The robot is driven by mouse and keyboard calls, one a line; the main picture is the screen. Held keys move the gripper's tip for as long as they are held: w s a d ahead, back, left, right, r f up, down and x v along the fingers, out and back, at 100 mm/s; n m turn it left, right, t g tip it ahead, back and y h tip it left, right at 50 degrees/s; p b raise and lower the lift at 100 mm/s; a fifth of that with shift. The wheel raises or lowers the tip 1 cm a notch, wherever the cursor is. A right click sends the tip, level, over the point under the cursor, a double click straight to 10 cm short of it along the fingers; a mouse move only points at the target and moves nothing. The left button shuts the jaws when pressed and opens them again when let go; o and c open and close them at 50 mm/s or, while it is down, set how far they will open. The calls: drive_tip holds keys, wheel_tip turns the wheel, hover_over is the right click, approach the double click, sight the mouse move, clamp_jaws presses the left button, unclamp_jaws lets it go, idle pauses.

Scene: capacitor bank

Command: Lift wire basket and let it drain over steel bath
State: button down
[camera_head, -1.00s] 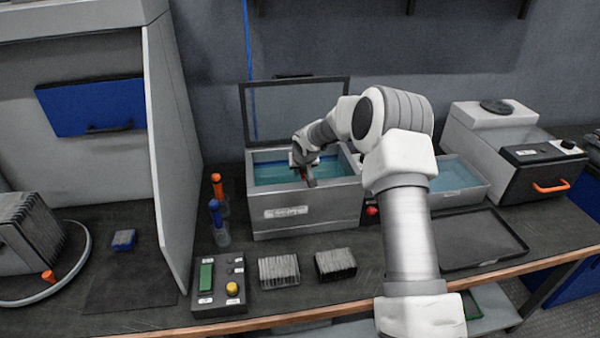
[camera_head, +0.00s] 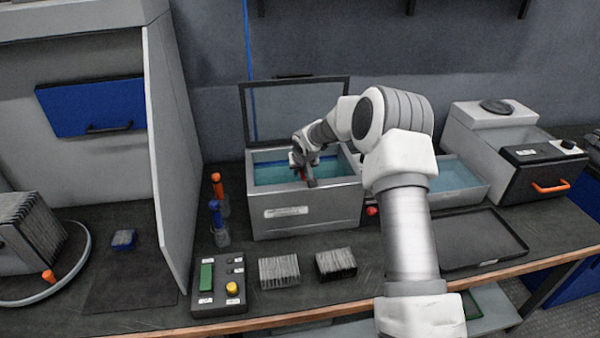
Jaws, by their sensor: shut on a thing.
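The steel bath (camera_head: 304,211) stands at the middle of the bench with its lid (camera_head: 296,112) raised behind it. Blue-green liquid (camera_head: 268,172) shows inside. My gripper (camera_head: 306,178) points down at the bath's opening, close to the front rim. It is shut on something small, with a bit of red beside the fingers. I take this to be the wire basket's handle, but the basket itself is hidden by the gripper, the rim and the liquid. I cannot tell how high the basket sits.
A second tray of blue liquid (camera_head: 462,182) and an empty dark tray (camera_head: 475,240) lie to the right. Two finned blocks (camera_head: 279,270) and a control box (camera_head: 219,284) stand in front. Two bottles (camera_head: 217,222) stand left of the bath, near a tall grey panel (camera_head: 172,150).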

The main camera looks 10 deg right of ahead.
wheel_tip(320, 180, up, 17)
drive_tip(key=p, duration=0.9)
drive_tip(key=shift+p, duration=0.3)
idle(1.0)
